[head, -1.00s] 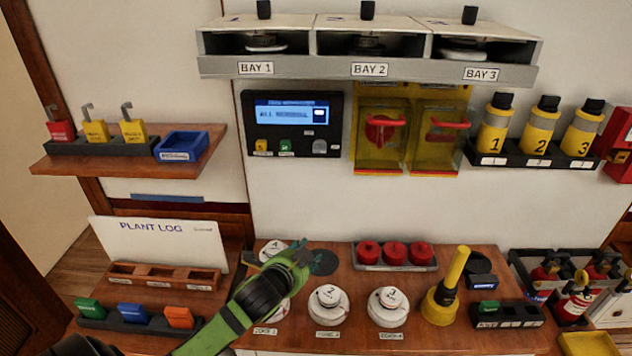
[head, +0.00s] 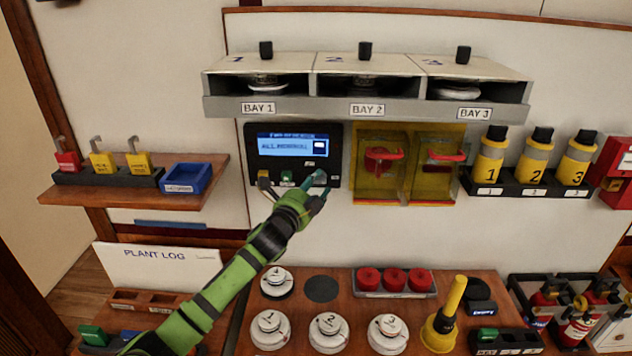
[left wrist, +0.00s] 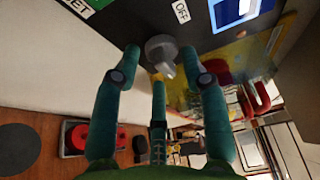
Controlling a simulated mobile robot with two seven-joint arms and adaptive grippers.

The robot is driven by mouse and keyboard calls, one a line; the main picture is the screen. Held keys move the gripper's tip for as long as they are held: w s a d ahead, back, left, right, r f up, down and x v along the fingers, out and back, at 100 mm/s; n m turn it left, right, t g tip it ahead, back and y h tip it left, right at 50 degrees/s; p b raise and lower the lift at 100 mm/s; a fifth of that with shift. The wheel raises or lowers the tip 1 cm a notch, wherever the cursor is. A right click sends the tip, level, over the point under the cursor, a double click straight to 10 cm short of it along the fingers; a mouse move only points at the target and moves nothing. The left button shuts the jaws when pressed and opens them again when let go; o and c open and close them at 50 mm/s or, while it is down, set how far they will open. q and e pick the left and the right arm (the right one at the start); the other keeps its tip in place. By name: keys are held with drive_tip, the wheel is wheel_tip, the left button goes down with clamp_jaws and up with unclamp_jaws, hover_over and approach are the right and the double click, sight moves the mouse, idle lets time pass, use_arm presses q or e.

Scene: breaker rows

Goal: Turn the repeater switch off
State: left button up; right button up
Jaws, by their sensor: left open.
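The dark control panel (head: 251,160) is on the wall below the bay shelf, with a lit blue screen (head: 290,146). The grey rotary switch (left wrist: 160,48) shows in the left wrist view, with its pointer towards the lower right. An OFF label (left wrist: 181,11) is above it to the right. My left gripper (head: 319,182) is open at the panel's lower right corner and partly hides the switch in the head view. In the left wrist view its teal fingers (left wrist: 160,70) are spread around the switch; I cannot tell whether they touch it. My right gripper is not in view.
Yellow clear covers (head: 378,190) over red handles are close to the right of the gripper. The bay shelf (head: 365,107) juts out above. Yellow and green buttons (head: 287,179) are left of the switch. Below, a wooden counter (head: 350,288) carries several detectors.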

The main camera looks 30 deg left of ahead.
use_arm(q)
drive_tip(key=shift+w, duration=0.25)
clamp_jaws()
drive_tip(key=shift+n+b, duration=0.3)
drive_tip(key=shift+b, duration=0.1)
